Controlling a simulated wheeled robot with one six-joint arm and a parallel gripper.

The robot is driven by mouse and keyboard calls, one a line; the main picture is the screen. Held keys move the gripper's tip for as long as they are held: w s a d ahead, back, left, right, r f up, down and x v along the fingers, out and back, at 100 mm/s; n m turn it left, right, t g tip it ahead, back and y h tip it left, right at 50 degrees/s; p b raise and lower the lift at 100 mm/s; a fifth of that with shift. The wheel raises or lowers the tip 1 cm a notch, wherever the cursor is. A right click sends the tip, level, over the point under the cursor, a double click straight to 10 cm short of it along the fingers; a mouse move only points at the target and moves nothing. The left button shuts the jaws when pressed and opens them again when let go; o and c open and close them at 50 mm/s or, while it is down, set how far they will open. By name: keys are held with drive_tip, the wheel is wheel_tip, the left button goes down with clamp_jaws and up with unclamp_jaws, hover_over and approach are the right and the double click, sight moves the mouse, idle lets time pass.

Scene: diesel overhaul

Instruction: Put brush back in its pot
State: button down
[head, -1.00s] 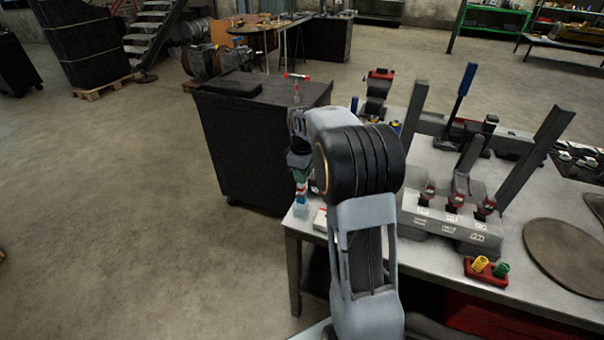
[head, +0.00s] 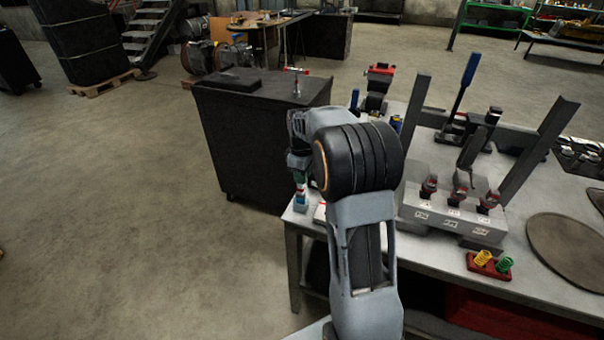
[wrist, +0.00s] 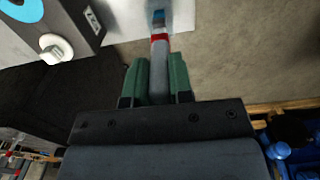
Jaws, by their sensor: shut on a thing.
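My gripper (wrist: 160,78), with green fingers, is shut on the brush (wrist: 160,48), which has a grey handle and a red band, with blue towards its far end. In the head view my gripper (head: 300,178) points down at the left corner of the grey workbench (head: 345,240).
A black cabinet (head: 245,150) stands just behind the bench corner. A grey block with several red-and-black parts (head: 455,215) and a red tray with yellow and green springs (head: 489,265) are to the right. Open floor lies left.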

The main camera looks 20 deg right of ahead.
drive_tip(key=shift+f+b, duration=1)
drive_tip(key=shift+f, duration=0.7)
drive_tip(key=c, duration=0.9)
unclamp_jaws()
